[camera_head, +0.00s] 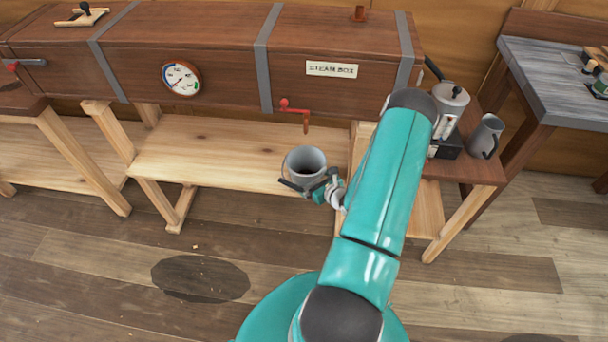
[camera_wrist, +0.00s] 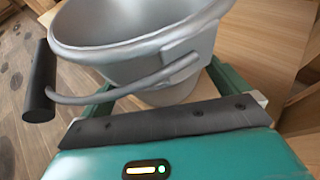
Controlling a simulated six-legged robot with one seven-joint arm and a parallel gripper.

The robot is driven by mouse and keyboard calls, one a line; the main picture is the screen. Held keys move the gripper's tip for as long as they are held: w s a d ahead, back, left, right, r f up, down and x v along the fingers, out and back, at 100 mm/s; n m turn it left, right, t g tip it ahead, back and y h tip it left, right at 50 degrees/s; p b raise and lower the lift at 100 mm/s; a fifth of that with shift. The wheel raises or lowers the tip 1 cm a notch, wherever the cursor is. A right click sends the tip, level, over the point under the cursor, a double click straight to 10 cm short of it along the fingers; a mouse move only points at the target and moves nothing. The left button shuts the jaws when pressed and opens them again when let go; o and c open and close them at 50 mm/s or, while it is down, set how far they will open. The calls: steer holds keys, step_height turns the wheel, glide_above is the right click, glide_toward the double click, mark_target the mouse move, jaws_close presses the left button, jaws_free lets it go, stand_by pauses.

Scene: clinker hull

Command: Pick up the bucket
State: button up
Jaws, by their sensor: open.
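A grey metal bucket (camera_head: 305,157) is at the front right of the pale wooden shelf, below the steam box's red tap. Something dark shows inside it. In the wrist view the bucket (camera_wrist: 150,45) fills the upper middle. Its wire handle hangs down on the near side, with a black grip (camera_wrist: 39,85) at the left. My gripper (camera_head: 320,187) is open at the bucket's near side. In the wrist view its teal fingers reach forward on either side of the lower bucket; their tips are hidden behind it. I cannot tell whether they touch it.
The brown steam box (camera_head: 230,50) runs above the pale shelf (camera_head: 205,155), with a red tap (camera_head: 295,108) just over the bucket. A silver pot (camera_head: 450,100) and a grey jug (camera_head: 487,137) stand on a side table at right. The shelf left of the bucket is clear.

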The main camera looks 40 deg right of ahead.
steer(key=shift+w+f, duration=0.25)
steer(key=shift+w, duration=0.35)
steer(key=c, duration=1)
steer(key=shift+o, duration=0.2)
steer(key=shift+r, duration=0.15)
